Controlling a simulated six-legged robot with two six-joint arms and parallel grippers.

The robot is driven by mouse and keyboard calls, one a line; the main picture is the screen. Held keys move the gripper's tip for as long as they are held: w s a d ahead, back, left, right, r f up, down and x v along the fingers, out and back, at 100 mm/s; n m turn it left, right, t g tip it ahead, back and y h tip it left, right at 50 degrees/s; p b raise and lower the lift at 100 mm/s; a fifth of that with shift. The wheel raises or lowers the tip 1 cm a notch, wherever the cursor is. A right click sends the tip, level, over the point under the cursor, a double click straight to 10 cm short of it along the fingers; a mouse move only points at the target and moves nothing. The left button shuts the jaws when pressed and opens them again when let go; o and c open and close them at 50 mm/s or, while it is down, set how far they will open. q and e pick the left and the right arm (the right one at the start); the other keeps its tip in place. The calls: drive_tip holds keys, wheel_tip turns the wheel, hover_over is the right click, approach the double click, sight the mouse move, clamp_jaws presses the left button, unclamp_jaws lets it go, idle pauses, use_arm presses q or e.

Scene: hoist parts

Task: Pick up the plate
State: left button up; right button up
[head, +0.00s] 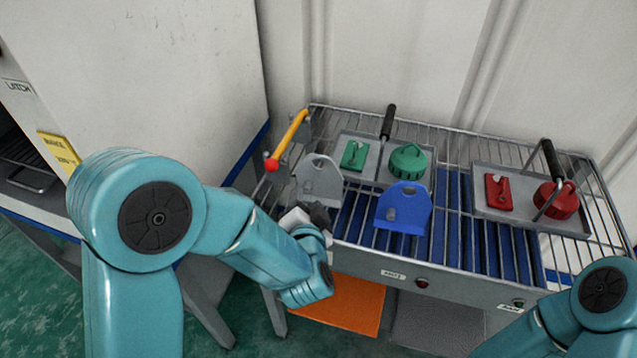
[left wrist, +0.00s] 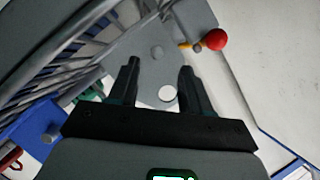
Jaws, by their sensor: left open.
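A grey plate (head: 320,176) with a rounded top stands at the left end of the wire rack. A blue plate (head: 403,205) of similar shape stands to its right. My left gripper (head: 308,213) is at the lower left of the grey plate. In the left wrist view the left gripper (left wrist: 160,72) is open, and its two fingers point at the grey plate (left wrist: 150,82), which shows between and beyond them with a round hole. I cannot tell whether the fingers touch it. The blue plate (left wrist: 38,132) is at the left there. My right gripper is out of view.
Behind the plates, a tray (head: 378,151) holds green parts, and another tray (head: 520,219) holds red parts. A yellow lever with a red ball (head: 271,165) rises close to the grey plate. A white cabinet (head: 150,75) stands at the left.

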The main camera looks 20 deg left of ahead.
sight(308, 189)
use_arm(q)
drive_tip(key=x, duration=0.4)
drive_tip(key=shift+w+f, duration=0.25)
drive_tip(key=shift+f, duration=0.05)
drive_tip(key=shift+s+r, duration=0.1)
clamp_jaws()
idle(0.9)
drive_tip(key=shift+r, duration=0.1)
